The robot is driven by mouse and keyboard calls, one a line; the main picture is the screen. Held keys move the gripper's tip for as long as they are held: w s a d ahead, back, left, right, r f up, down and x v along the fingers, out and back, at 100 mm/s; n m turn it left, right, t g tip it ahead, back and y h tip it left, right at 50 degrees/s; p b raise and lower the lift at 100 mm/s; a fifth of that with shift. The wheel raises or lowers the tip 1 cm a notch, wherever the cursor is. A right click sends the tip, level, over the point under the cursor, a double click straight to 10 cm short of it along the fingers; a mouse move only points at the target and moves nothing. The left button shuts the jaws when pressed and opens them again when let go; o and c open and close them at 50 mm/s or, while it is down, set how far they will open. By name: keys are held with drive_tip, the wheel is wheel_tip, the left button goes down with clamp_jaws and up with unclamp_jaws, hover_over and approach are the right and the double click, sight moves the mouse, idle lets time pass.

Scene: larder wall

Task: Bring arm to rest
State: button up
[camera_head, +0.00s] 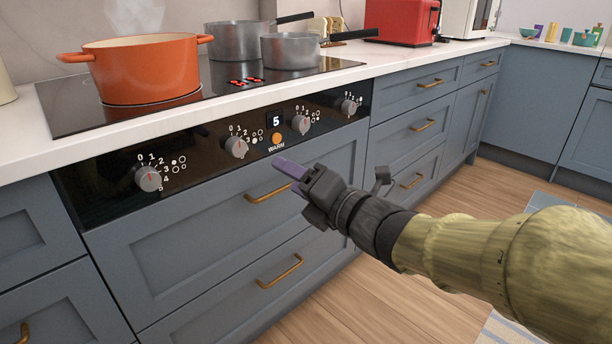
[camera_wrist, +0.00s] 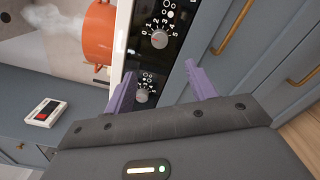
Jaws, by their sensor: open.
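My gripper (camera_head: 291,177) reaches in from the right in the head view, in front of the blue drawers below the cooktop's control panel (camera_head: 205,142). Its two purple fingers are apart with nothing between them in the wrist view (camera_wrist: 166,92). The panel has several grey knobs, one of them a knob (camera_head: 235,147) to the upper left of my fingertips. An orange round button marked WARM (camera_head: 277,138) sits under a display reading 5 (camera_head: 276,120). The gripper appears apart from the panel.
A steaming orange pot (camera_head: 143,68) and two grey saucepans (camera_head: 236,40) stand on the black cooktop (camera_head: 67,107). A red toaster (camera_head: 401,22) is farther back. Brass drawer handles (camera_head: 280,271) stick out below the panel. Wooden floor (camera_head: 470,187) lies open at right.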

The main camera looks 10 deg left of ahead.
drive_tip(key=shift+v, duration=1.15)
drive_tip(key=w+d+f+m+h+p, duration=0.25)
drive_tip(key=d+m+h+p, duration=0.35)
drive_tip(key=m, duration=0.3)
drive_tip(key=w+d+f+m+h+p, duration=0.1)
drive_tip(key=d+f+m+h+p, duration=0.3)
drive_tip(key=d+m, duration=0.5)
drive_tip(key=s+d+f+m+g+h+p, duration=0.2)
drive_tip(key=s+d+m+g+p, duration=0.1)
drive_tip(key=s+m+g, duration=0.4)
drive_tip(key=s+d+f+m+g+h+p, duration=0.25)
drive_tip(key=s+m+p, duration=0.2)
drive_tip(key=m, duration=0.45)
drive_tip(key=w+d+p+v, duration=0.1)
drive_tip(key=w+p+v, duration=0.2)
drive_tip(key=p+v, duration=1.5)
drive_tip(key=w+d+r+p+v, duration=0.1)
drive_tip(key=w+p+v, duration=0.3)
drive_tip(key=p+v, duration=1.4)
drive_tip(key=shift+s+d+r+y, duration=0.25)
drive_tip(key=shift+s+r+y, duration=0.1)
drive_tip(key=shift+r+y, duration=0.1)
